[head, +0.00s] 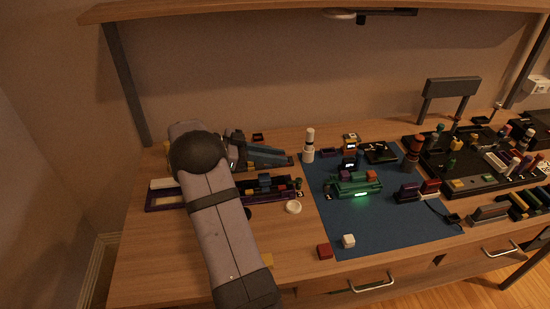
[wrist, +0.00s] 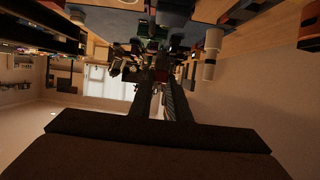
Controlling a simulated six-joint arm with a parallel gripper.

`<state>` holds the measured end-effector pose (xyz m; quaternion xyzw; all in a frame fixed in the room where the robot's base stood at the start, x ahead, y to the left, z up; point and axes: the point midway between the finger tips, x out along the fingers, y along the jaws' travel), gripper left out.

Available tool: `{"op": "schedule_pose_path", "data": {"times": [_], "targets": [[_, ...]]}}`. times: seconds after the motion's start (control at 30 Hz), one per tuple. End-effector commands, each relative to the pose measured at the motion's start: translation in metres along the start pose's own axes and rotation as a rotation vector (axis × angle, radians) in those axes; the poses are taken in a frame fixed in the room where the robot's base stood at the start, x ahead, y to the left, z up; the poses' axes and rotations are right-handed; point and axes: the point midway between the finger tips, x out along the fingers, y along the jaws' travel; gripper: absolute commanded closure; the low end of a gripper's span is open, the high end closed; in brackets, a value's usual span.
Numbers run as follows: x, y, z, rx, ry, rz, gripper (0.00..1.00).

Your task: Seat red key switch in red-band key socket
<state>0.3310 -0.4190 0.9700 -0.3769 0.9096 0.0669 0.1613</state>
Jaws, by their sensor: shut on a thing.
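In the wrist view, my gripper (wrist: 155,76) has its dark fingers close together. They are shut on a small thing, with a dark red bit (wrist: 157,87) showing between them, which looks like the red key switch. Its shape is mostly hidden by the fingers and the dim light. In the head view my arm's elbow and upper link cover the left of the bench, and I cannot make out the fingertips there. I cannot pick out a red-band key socket for certain in either view.
A purple-edged tray (head: 165,199) lies behind my arm. A white bottle (head: 308,147) stands upright behind. Black panels crowd the right.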

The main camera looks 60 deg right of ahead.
Motion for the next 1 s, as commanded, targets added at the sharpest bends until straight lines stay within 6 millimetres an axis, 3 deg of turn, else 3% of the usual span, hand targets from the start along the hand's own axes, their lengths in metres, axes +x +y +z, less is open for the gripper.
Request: {"op": "schedule_pose_path", "data": {"times": [0.6,1.0], "targets": [[0.017,0.000,0.046,0.000,0.000,0.000,1.00],[0.020,0.000,0.054,0.000,0.000,0.000,1.00]]}}
